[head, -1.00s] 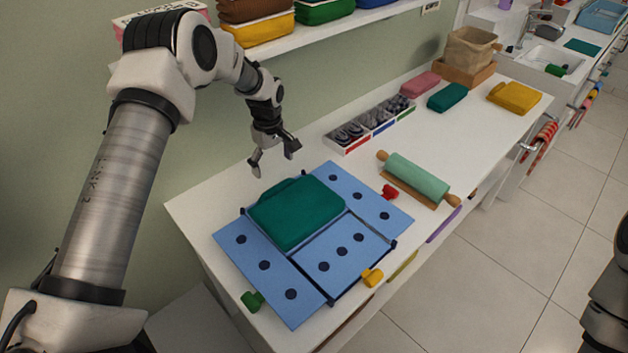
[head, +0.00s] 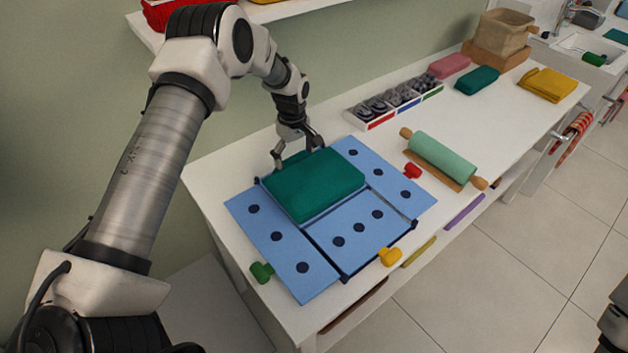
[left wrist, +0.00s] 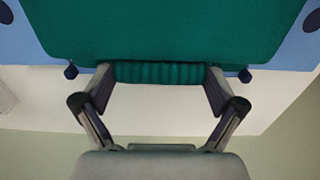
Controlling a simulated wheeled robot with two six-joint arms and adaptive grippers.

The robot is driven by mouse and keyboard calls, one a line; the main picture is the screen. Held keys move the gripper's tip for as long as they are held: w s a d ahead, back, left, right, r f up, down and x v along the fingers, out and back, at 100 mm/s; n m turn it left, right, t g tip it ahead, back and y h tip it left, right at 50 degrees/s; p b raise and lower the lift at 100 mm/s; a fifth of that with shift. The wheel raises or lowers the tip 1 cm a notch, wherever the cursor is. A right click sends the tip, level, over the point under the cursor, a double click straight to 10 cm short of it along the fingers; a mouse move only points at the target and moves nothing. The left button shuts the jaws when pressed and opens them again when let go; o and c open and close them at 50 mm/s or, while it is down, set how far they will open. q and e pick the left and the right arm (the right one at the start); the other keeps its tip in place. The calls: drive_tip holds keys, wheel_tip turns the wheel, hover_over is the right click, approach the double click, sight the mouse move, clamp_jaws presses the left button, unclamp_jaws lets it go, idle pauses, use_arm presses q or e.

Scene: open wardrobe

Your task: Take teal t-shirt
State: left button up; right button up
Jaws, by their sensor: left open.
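The teal t-shirt (head: 312,186) lies folded on the blue folding board (head: 352,240) on the white table. It fills the upper part of the left wrist view (left wrist: 165,28). My left gripper (head: 298,150) is open at the shirt's back edge, near the wall side. In the left wrist view, the open fingers (left wrist: 160,88) stand on either side of a narrow ribbed part of the shirt's edge. I cannot tell whether they touch it. Another folded teal cloth (head: 477,80) lies farther along the table. My right gripper is not in view.
Green (head: 261,272), yellow (head: 390,257) and red (head: 412,171) knobs sit around the board. A green roller (head: 442,158) lies to its right. A divided box (head: 395,105) stands behind.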

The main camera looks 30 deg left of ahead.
use_arm(q)
drive_tip(key=shift+f, duration=0.7)
idle(0.5)
drive_tip(key=c, duration=0.9)
drive_tip(key=o, duration=0.4)
drive_tip(key=c, duration=0.4)
wheel_tip(320, 180, up, 7)
drive_tip(key=p, duration=0.5)
drive_tip(key=shift+r+p, duration=0.1)
drive_tip(key=shift+p, duration=0.3)
